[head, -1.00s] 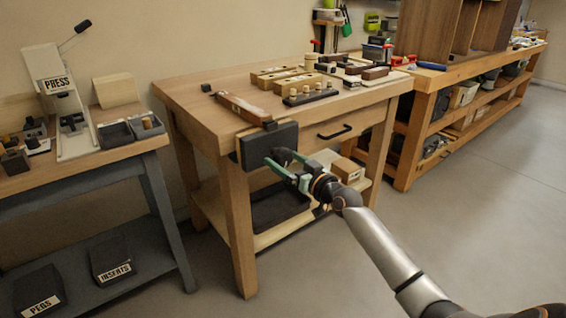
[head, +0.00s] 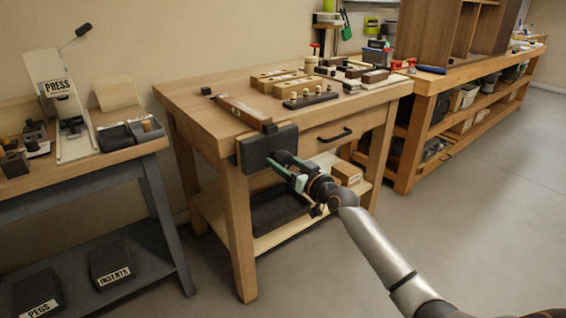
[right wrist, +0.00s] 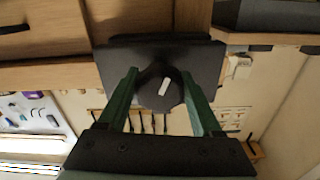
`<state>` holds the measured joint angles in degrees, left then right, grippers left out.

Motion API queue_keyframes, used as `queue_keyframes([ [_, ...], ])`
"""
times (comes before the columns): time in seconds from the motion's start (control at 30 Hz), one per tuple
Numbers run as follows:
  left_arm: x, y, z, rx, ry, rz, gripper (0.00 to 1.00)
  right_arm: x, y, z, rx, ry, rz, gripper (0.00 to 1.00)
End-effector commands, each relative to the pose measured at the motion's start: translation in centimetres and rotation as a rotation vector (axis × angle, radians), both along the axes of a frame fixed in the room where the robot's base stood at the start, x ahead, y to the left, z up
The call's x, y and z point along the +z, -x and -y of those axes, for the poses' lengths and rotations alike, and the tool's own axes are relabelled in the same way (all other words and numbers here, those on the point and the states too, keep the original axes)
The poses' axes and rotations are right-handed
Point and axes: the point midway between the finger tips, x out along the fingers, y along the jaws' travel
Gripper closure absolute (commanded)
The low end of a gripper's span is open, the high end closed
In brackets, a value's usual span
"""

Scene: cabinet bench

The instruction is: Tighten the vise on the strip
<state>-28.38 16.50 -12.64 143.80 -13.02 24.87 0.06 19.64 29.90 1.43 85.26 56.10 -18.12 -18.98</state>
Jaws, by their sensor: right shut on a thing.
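The vise is on the front of the wooden bench; its dark jaw plate (head: 257,146) also shows in the right wrist view (right wrist: 112,62). A dark round vise knob (right wrist: 150,96) with a white mark sits at the plate's middle. My right gripper (head: 284,165) has its green fingers on either side of the knob and is shut on it. The mark is tilted slightly right of upright in the right wrist view. A brown wooden strip (head: 243,111) lies on the bench top, its near end by a small dark block above the plate. My left gripper is out of view.
Wooden blocks and a dark peg holder (head: 310,100) stand on the bench (head: 190,100). A drawer handle (head: 334,135) is right of the vise. A side bench with a press (head: 60,105) stands at left. The floor at right is clear.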

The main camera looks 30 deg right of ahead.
Motion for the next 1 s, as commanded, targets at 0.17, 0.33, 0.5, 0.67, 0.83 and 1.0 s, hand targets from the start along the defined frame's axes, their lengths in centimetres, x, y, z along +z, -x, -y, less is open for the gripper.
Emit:
queue_keyframes([
  [0.17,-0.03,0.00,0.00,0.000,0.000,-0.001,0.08,-0.01,0.01,-0.01,0.000,0.000,0.000,0.79],
  [0.33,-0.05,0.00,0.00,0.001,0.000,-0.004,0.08,0.01,0.01,-0.01,0.000,-0.005,0.000,0.89],
  [0.5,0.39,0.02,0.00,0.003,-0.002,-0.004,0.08,0.10,0.02,-0.05,0.000,-0.105,-0.009,0.89],
  [0.67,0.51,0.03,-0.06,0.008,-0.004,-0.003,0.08,-0.02,0.04,-0.08,0.001,-0.171,-0.015,0.89],
  [0.83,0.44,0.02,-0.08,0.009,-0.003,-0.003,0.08,-0.07,0.04,-0.09,0.001,-0.174,-0.016,0.89],
  [1.0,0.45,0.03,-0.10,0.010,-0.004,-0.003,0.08,-0.08,0.04,-0.09,0.001,-0.173,-0.015,0.25],
])
